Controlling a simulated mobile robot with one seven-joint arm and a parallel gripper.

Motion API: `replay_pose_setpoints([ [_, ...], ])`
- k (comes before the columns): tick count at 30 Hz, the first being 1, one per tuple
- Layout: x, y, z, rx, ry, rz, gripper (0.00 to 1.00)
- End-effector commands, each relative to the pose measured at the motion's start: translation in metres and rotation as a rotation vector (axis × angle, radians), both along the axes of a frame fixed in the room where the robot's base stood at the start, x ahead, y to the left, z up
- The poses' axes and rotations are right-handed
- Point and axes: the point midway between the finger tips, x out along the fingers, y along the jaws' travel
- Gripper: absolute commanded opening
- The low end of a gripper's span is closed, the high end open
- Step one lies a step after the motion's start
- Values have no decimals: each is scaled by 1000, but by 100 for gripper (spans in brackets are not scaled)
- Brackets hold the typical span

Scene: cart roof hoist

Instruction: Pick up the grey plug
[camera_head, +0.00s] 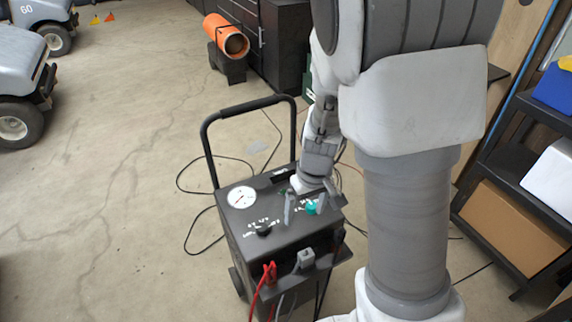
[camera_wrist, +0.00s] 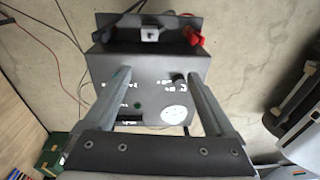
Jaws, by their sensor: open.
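The grey plug (camera_head: 305,258) is a small blocky piece at the front ledge of the dark charger cart (camera_head: 245,238), between the clamps. In the wrist view the plug (camera_wrist: 150,34) shows near the top, beyond my fingertips and between them sideways. My gripper (camera_head: 305,206) hangs over the cart's top panel, behind the plug, with its fingers apart. In the wrist view my gripper (camera_wrist: 158,76) is open and nothing is between the fingers. The plug's lower side is hidden.
A red clamp (camera_head: 270,271) with its cable sits left of the plug; a black clamp (camera_wrist: 124,35) sits on the other side. The cart has a gauge (camera_head: 241,197), knobs and a tall handle (camera_head: 246,105). Cables lie on the floor. A shelf (camera_head: 505,233) stands right.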

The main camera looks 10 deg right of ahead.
Motion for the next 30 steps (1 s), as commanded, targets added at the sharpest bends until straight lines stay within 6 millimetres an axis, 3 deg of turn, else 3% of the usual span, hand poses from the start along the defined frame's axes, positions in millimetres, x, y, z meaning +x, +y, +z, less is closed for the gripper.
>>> replay_pose_setpoints([
  [1, 0, -3, -18, -19, 19, 10, 90],
  [3, 2, -6, -32, -38, 32, 23, 90],
  [11, 3, -13, -63, -74, 52, 45, 90],
  [24, 3, -13, -154, -73, 53, 43, 90],
  [30, 3, -13, -175, -72, 50, 44, 90],
])
